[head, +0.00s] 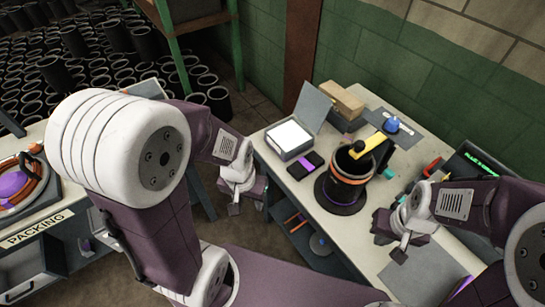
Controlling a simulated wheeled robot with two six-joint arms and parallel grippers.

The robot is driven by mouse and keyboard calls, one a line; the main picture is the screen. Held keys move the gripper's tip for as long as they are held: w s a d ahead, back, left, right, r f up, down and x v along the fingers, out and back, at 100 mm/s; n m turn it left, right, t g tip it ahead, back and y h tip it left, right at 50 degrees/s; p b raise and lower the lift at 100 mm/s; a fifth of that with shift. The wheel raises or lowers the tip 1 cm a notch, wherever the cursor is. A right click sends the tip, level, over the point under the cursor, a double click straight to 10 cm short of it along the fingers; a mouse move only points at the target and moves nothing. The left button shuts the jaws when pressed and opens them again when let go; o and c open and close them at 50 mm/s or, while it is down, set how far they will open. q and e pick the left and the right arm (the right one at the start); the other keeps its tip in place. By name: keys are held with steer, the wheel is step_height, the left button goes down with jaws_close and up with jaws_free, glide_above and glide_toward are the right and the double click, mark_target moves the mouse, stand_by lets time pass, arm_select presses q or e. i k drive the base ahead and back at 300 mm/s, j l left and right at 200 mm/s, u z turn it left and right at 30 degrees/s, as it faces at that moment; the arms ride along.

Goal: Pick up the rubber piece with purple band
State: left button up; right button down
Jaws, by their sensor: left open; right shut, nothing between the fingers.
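A black rubber sleeve (351,173) with an orange band stands upright on a round dark base on the right-hand table. A purple patch shows low by that base; I cannot tell whether it is a band on the sleeve. A small flat black piece (296,172) with a purple stripe lies left of the sleeve. My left gripper (240,208) is open and empty, off the table's left edge, apart from both. My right gripper (397,254) is shut and empty, to the right of and nearer than the sleeve.
A yellow arm with a blue knob (392,124) reaches over the sleeve. An open grey box (291,138) and a cardboard box (341,101) stand behind. A packing table (40,232) holds an orange ring at left. Many black sleeves fill the floor at upper left.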

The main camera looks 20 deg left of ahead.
mark_target(305, 165)
steer(key=j+u, duration=0.15)
steer(key=u, duration=0.2)
steer(key=i+j+u, duration=0.15)
steer(key=u, duration=0.15)
steer(key=j+u, duration=0.1)
steer(key=u, duration=0.25)
steer(key=i, duration=0.05)
